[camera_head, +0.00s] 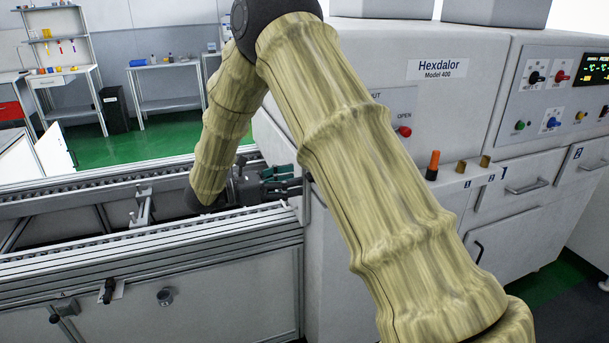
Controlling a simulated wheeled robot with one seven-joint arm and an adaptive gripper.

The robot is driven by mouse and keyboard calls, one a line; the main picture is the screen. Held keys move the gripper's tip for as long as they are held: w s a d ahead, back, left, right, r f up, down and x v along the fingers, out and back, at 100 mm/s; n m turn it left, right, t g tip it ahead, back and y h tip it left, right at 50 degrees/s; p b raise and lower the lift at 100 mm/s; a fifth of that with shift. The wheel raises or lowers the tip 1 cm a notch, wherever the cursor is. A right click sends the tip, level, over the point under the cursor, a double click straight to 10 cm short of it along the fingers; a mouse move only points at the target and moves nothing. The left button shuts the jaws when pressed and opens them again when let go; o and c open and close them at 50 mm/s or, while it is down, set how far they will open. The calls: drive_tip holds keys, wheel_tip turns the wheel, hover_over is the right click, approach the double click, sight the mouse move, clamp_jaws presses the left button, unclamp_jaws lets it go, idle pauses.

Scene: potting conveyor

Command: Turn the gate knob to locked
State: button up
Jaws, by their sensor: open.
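My gripper (292,180) is open, with dark fingers and teal parts. It lies low over the conveyor (150,252), pointing right toward the machine's side, and I see nothing between its fingers. A red knob (404,131) sits on a grey plate on the machine front, beside the word OPEN; my arm hides part of that plate. A black handle-like knob (109,290) on a small white plate is on the conveyor's front side. I cannot read a "locked" mark on either, nor tell which is the gate knob. My gripper is apart from both.
The Hexdalor machine (450,110) fills the right, with a control panel (565,85) of coloured knobs. An orange-topped peg (433,165) stands on its ledge. A metal bracket (143,207) rises from the conveyor. Shelves and a green floor (140,143) lie behind.

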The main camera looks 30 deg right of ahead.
drive_tip(key=shift+p+x, duration=0.35)
drive_tip(key=shift+x, duration=1.85)
drive_tip(key=c, duration=1)
